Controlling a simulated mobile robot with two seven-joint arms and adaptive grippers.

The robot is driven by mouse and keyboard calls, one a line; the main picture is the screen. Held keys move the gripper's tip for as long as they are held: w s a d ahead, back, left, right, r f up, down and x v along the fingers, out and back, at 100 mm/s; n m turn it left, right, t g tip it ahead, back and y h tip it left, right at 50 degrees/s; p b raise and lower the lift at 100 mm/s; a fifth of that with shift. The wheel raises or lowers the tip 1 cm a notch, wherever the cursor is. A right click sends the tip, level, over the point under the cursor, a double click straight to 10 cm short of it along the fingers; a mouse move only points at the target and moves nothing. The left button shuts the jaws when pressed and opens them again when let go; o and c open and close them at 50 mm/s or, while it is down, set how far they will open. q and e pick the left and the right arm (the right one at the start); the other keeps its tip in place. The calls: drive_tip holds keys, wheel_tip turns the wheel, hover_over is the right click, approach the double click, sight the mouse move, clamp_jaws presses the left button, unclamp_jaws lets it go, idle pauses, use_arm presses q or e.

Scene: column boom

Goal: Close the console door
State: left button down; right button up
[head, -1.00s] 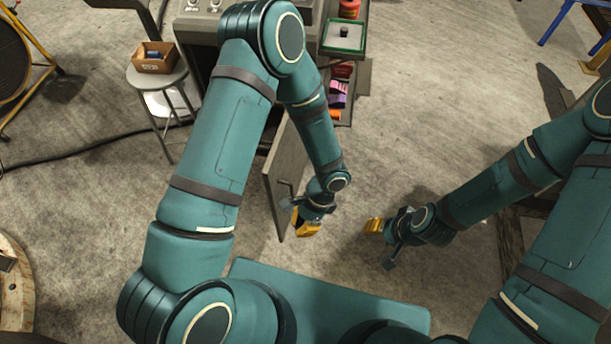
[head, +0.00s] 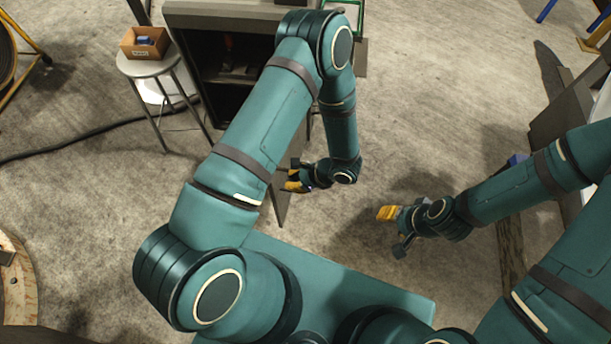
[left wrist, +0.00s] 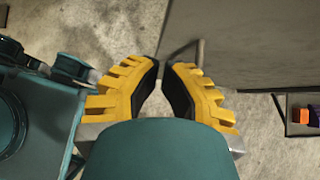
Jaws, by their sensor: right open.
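The console (head: 250,12) is a dark cabinet at top centre in the head view, with its dark inside showing. Its door (head: 281,208) is a grey panel that stands open, swung out towards me and partly hidden behind my left arm. My left gripper (head: 291,181), with yellow fingers, is beside the door near its free end. In the left wrist view its fingertips (left wrist: 164,66) are close together near the panel's edge (left wrist: 240,40); I cannot tell whether they touch it. A thin bar (left wrist: 200,52) shows beside them. My right gripper (head: 388,213) is open and empty, right of the door.
A stool (head: 147,66) with a cardboard box (head: 145,43) stands left of the console. A black cable (head: 70,148) runs across the floor at left. A wooden spool (head: 18,290) is at lower left. Floor between the door and my right gripper is clear.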

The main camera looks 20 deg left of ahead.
use_arm(q)
drive_tip(key=a, duration=0.4)
drive_tip(key=shift+s+a+f, duration=0.25)
drive_tip(key=shift+s, duration=0.1)
